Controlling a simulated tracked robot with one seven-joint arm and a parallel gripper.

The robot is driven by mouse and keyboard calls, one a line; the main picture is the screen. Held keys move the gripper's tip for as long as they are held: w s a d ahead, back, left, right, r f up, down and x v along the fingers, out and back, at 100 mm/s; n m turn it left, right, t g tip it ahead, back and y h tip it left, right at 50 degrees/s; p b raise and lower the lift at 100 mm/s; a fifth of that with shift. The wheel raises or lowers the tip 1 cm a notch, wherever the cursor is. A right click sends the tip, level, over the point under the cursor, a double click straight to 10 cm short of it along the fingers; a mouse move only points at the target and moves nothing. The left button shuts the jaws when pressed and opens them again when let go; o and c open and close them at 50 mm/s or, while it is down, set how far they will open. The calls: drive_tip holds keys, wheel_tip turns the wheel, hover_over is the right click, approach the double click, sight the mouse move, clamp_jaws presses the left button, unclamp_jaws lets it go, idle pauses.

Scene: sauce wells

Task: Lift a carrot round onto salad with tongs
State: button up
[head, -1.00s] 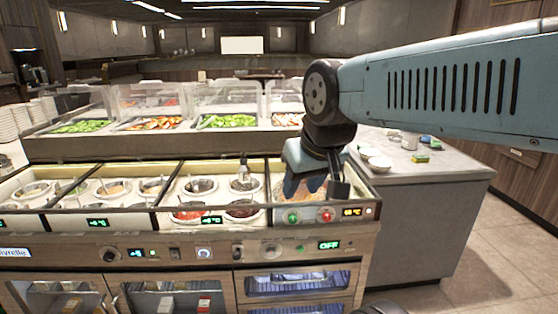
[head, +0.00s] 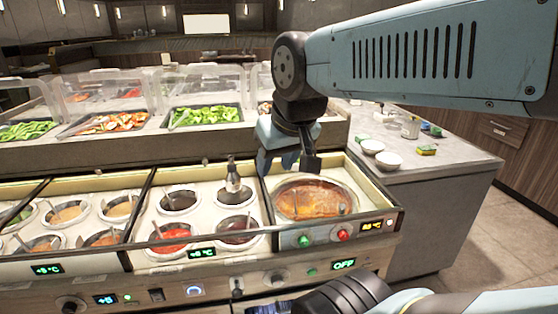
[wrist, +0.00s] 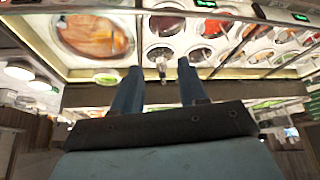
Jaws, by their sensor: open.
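My gripper (head: 288,166) hangs open and empty above the counter's right end, near the large round orange-brown well (head: 312,200). In the wrist view its two blue fingers (wrist: 158,72) are spread apart. A tray of green salad (head: 208,116) sits on the raised back shelf under a clear guard. A tray of mixed red, orange and green pieces (head: 108,123) is to its left. No single carrot round can be made out. I cannot tell any tongs apart from the serving utensils in the trays.
Several sauce wells (head: 180,199) with utensils fill the front counter. Clear guards (head: 205,85) cover the back trays. White bowls (head: 388,159) and a yellow-green sponge (head: 426,150) are on the grey side counter.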

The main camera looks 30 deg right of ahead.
drive_tip(key=shift+d, duration=0.1)
drive_tip(key=shift+o, duration=0.2)
